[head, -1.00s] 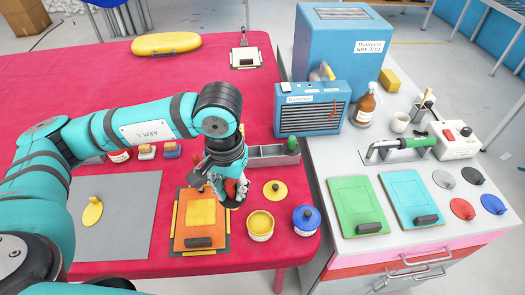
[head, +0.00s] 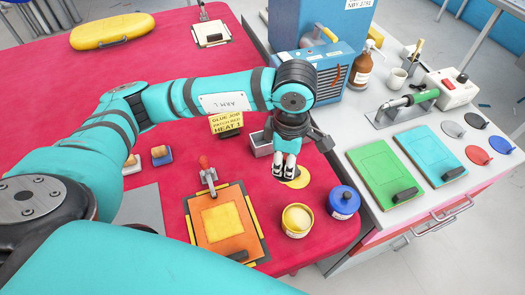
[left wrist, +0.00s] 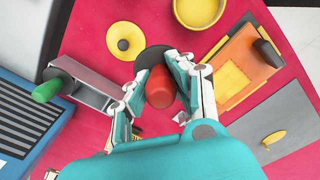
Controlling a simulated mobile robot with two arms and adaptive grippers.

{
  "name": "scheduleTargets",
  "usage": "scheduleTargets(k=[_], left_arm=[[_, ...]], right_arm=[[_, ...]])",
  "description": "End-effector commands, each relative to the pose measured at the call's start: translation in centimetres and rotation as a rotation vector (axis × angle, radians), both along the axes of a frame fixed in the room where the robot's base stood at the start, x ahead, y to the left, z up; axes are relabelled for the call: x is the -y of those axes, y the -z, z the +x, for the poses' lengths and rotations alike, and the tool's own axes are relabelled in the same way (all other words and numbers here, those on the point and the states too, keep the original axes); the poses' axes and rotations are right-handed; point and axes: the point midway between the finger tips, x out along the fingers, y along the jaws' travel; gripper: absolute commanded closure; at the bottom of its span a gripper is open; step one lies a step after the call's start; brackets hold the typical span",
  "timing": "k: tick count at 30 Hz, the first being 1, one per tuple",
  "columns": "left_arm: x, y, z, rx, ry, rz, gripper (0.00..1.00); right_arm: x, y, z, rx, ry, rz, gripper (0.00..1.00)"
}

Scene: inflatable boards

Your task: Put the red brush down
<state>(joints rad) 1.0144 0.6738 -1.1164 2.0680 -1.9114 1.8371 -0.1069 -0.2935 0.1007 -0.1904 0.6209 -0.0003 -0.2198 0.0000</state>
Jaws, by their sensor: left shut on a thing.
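My left gripper (head: 284,172) is above the red table, in front of the small grey tray (head: 262,146) and beside the yellow lid (head: 299,178). In the left wrist view, my left gripper (left wrist: 160,84) is shut on the red brush (left wrist: 158,90), seen almost end-on as a red cylinder between the fingers. A dark round part shows beyond it. The brush is hidden in the head view. In the wrist view, the grey tray (left wrist: 108,86) lies left of the gripper, with a green-handled tool (left wrist: 47,91) at its end. My right gripper is not in view.
An orange board (head: 224,222) with a red-handled clamp (head: 206,168) lies left of the gripper. An open yellow pot (head: 297,220) and a blue pot (head: 343,201) stand near the table edge. A sign (head: 226,123) stands behind. The grey cabinet (head: 365,235) is right.

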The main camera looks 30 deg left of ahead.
Motion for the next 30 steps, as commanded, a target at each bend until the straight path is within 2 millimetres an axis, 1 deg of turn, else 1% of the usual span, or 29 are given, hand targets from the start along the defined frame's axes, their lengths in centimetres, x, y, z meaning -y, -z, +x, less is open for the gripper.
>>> scheduleTargets(k=[1,3,5,8,11,12,21,25,30], left_arm=[[0.2,0.6,0.1,-0.001,-0.066,0.0,1.0],[0.4,0.8,0.2,-0.001,-0.14,0.001,1.0],[0.5,0.9,0.3,-0.001,-0.181,0.002,1.0],[-0.2,0.8,1.0,-0.003,-0.216,0.003,1.0],[-1.9,0.9,2.3,-0.003,-0.223,0.005,1.0],[-2.7,0.9,3.1,-0.003,-0.223,0.004,1.0],[-8.7,1.6,8.2,-0.004,-0.219,0.003,1.0],[-10.6,2.0,9.8,-0.002,-0.216,0.002,1.0],[-11.6,2.3,10.7,-0.001,-0.211,0.002,1.0]], right_arm=[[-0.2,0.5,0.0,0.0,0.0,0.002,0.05],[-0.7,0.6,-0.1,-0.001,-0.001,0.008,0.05],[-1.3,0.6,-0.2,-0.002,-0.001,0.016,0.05],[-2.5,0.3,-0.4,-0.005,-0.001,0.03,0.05],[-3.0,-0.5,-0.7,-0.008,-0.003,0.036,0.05],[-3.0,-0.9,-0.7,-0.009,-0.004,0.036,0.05],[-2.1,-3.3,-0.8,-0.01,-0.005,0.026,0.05],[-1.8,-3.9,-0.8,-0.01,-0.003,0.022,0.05],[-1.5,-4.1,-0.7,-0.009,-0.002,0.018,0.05]])
